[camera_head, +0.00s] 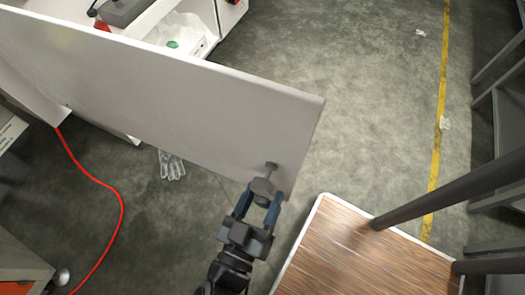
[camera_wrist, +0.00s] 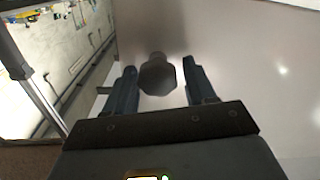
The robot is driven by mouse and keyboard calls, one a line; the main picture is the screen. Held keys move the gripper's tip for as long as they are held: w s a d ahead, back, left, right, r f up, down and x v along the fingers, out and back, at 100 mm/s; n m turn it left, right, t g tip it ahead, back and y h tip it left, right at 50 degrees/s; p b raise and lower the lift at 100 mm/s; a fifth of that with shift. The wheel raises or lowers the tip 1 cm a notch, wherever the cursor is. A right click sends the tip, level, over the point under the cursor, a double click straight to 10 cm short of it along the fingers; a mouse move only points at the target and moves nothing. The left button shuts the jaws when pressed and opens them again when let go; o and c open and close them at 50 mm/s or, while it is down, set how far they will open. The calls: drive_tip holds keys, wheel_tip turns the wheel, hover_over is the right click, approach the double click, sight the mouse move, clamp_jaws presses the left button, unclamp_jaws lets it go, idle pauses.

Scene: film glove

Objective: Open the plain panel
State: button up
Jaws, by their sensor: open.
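The plain panel (camera_head: 190,95) is a large flat white door in the head view, swung out from the white cabinet at the upper left. A dark faceted knob (camera_head: 263,186) on a short stem sticks out near its free edge. My gripper (camera_head: 259,203) is at the knob, with its blue fingers apart on either side of it. In the wrist view the knob (camera_wrist: 157,76) sits between the two open fingertips (camera_wrist: 160,82), with visible gaps on both sides. The panel's white face (camera_wrist: 255,65) fills the right of that view.
A wood-topped table (camera_head: 350,255) with a dark post stands right of my gripper. A red cable (camera_head: 110,190) and a glove (camera_head: 171,165) lie on the floor at left. Grey racks (camera_head: 497,110) line the right edge. Open floor (camera_head: 365,110) lies beyond the panel's free edge.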

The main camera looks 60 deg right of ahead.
drive_tip(key=shift+o, duration=0.7)
drive_tip(key=shift+s+f, duration=0.1)
drive_tip(key=shift+f, duration=0.05)
drive_tip(key=shift+a, duration=0.1)
drive_tip(key=shift+a+f, duration=0.1)
drive_tip(key=shift+a, duration=0.15)
drive_tip(key=a+b, duration=0.2)
drive_tip(key=a, duration=0.5)
drive_tip(key=shift+s, duration=0.45)
